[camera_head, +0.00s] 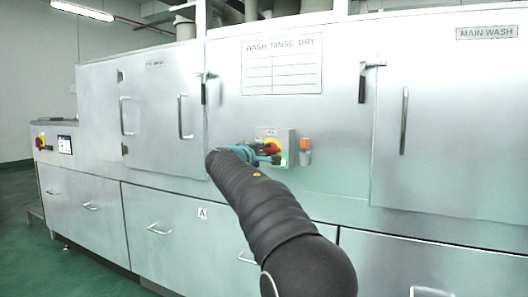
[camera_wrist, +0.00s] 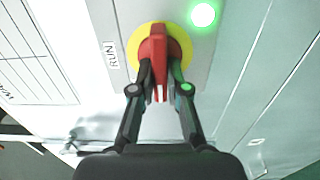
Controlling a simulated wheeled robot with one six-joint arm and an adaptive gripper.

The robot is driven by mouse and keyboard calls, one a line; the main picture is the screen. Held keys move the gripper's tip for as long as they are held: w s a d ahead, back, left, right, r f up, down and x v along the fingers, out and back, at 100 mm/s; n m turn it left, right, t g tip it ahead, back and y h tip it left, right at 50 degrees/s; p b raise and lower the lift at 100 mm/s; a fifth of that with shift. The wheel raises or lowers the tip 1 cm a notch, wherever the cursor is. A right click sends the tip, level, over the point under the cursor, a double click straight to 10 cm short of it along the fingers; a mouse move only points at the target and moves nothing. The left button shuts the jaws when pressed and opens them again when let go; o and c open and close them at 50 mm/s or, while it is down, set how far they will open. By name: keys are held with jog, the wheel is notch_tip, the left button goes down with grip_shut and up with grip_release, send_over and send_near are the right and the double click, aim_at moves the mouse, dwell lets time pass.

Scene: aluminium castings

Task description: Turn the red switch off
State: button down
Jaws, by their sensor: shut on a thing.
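The red switch (camera_wrist: 157,52) sits on a round yellow plate (camera_wrist: 182,40) in the wrist view. My gripper (camera_wrist: 159,92) has a finger on each side of the switch's red handle and is shut on it. In the wrist view the handle lies along the picture's vertical, and a "RUN" label (camera_wrist: 110,54) is to its left. In the head view the red switch (camera_head: 272,149) is partly hidden by my gripper (camera_head: 262,151), which reaches the grey switch box (camera_head: 288,136) on the machine front. A green lamp (camera_wrist: 203,15) glows beside the switch.
The steel washing machine (camera_head: 340,140) fills the background, with doors and handles. An orange-topped device (camera_head: 305,146) is just right of the switch box. Another red and yellow switch (camera_head: 41,142) is on the far left unit. Green floor (camera_head: 25,250) is open at the left.

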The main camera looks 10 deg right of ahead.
jog(key=c, duration=1.2)
grip_release()
jog(key=shift+o, duration=0.2)
jog(key=v, duration=1.2)
